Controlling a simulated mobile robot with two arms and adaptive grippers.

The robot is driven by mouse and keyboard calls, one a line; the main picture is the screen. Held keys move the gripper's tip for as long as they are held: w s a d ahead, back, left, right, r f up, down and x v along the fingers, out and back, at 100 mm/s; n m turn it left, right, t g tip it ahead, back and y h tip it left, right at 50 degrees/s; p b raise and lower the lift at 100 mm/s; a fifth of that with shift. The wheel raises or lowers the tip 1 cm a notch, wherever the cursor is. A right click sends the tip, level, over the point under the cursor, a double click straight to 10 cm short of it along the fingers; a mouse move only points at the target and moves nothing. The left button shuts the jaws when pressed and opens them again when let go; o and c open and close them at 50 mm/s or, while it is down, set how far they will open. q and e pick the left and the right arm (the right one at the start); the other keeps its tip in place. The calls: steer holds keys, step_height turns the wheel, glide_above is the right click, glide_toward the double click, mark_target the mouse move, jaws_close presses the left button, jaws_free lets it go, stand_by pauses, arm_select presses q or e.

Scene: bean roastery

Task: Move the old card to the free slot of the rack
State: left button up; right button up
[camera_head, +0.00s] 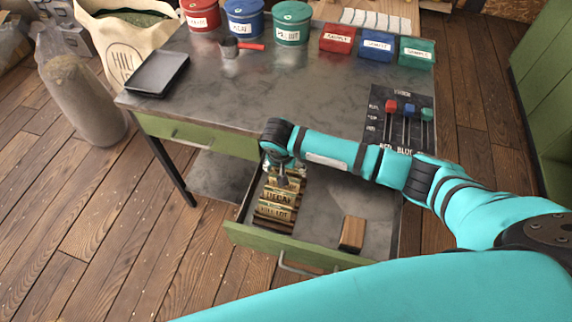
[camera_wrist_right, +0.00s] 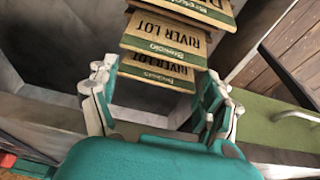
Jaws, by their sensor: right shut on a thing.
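The drawer (camera_head: 325,205) of the metal table is open, and a rack (camera_head: 262,224) of cards stands in its left part. The front cards there, such as one that seems to read HILL LOT (camera_head: 274,213), are cream with green edges. My right gripper (camera_head: 283,178) is over the back of the rack, pointing down. I cannot tell which card is old or see the free slot. My left gripper is out of view.
A wooden block (camera_head: 352,233) lies in the drawer's right part. On the tabletop are a black tray (camera_head: 157,73), a scoop (camera_head: 230,48), tins (camera_head: 291,25), small boxes (camera_head: 376,46) and a lever panel (camera_head: 400,117). The drawer's middle is bare.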

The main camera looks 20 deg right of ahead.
steer(key=shift+f, duration=0.2)
steer(key=o, duration=0.7)
steer(key=shift+c, duration=0.2)
steer(key=v, duration=1.2)
